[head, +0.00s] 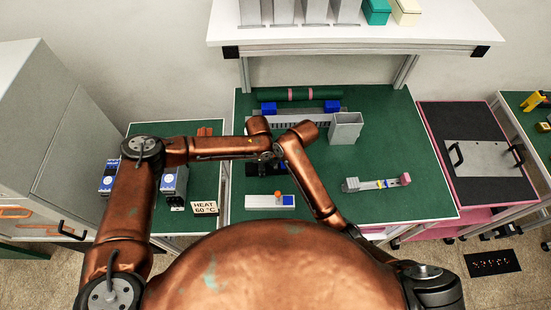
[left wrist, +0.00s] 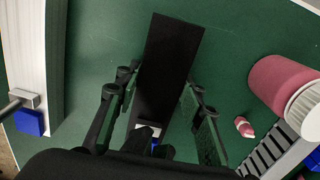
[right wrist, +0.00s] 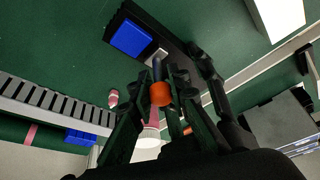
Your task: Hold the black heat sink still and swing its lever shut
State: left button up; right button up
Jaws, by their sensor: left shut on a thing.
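The black heat sink (left wrist: 172,55) lies as a long dark bar on the green bench, and part of it shows beneath my grippers in the head view (head: 252,170). My left gripper (left wrist: 158,112) is shut on it, with one finger along each side. In the right wrist view, a blue block (right wrist: 131,38) and a small metal piece sit on the heat sink. An orange knob (right wrist: 160,94), seemingly the lever's end, shows between the fingers of my right gripper (right wrist: 165,90). That gripper looks open around it; contact is unclear.
A white block (head: 262,202) with an orange knob stands close in front. A ribbed grey strip (right wrist: 50,108) and a grey bin (head: 345,128) stand behind. A pink bottle (left wrist: 280,85) is beside the left gripper.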

grip_shut()
jog(key=shift+d, duration=0.1)
jog(key=y, duration=0.1)
jog(key=d+y, duration=0.1)
jog(key=y, duration=0.1)
jog(key=shift+d+f, duration=0.15)
jog(key=shift+f, duration=0.05)
jog(key=y, duration=0.2)
jog(key=d+y, duration=0.1)
jog(key=shift+f+m+y, duration=0.3)
jog(key=shift+m, duration=0.1)
jog(key=shift+d+f+y, duration=0.2)
jog(key=shift+d+y, duration=0.05)
jog(key=shift+y, duration=0.55)
jog(key=shift+d+f+y, duration=0.15)
jog(key=shift+d+y, duration=0.05)
jog(key=shift+y, duration=0.6)
jog(key=shift+m+t, duration=0.3)
jog(key=o, duration=0.5)
grip_release()
